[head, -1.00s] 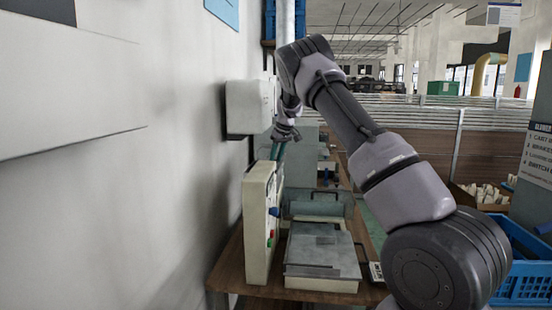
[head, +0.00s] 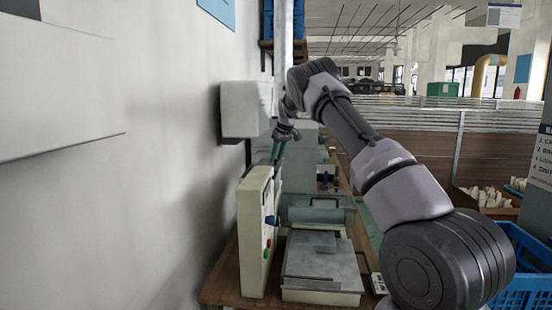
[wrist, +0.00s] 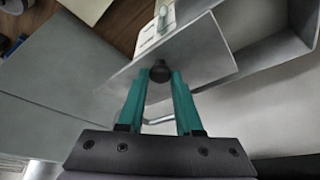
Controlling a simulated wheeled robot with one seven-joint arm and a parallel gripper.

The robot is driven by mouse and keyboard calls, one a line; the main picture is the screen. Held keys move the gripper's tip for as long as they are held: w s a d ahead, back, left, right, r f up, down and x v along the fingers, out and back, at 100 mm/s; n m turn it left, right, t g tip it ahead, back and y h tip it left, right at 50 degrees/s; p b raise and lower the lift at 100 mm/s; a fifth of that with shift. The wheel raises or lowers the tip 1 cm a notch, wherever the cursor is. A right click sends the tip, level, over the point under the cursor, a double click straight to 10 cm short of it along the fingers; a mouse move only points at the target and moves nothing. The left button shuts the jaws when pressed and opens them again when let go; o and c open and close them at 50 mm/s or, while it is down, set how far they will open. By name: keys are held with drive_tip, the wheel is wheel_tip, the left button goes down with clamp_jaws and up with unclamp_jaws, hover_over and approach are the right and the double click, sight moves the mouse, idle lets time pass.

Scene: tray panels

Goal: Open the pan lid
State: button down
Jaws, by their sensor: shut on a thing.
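My gripper (head: 277,152) reaches down past the top of a beige panel box (head: 256,235) in the head view. In the wrist view its two teal fingers (wrist: 160,85) are closed around a round black knob (wrist: 160,71). The knob sits at the edge of a thin, tilted grey plate (wrist: 200,55), which may be the pan lid; I cannot tell for certain. In the head view the held part is too small to make out. A grey, flat-topped tray unit (head: 322,268) stands on the wooden table, with a dark handle at its right.
The wall (head: 110,210) runs close along the left, with a white wall box (head: 246,110) near my gripper. More grey units stand behind on the table. A blue crate (head: 525,275) is at the lower right. A low partition (head: 425,150) crosses behind.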

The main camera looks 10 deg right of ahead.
drive_tip(key=c, duration=0.6)
unclamp_jaws()
drive_tip(key=v, duration=1)
drive_tip(key=shift+s+d+r, duration=0.1)
drive_tip(key=shift+s+r, duration=0.05)
drive_tip(key=shift+r, duration=0.25)
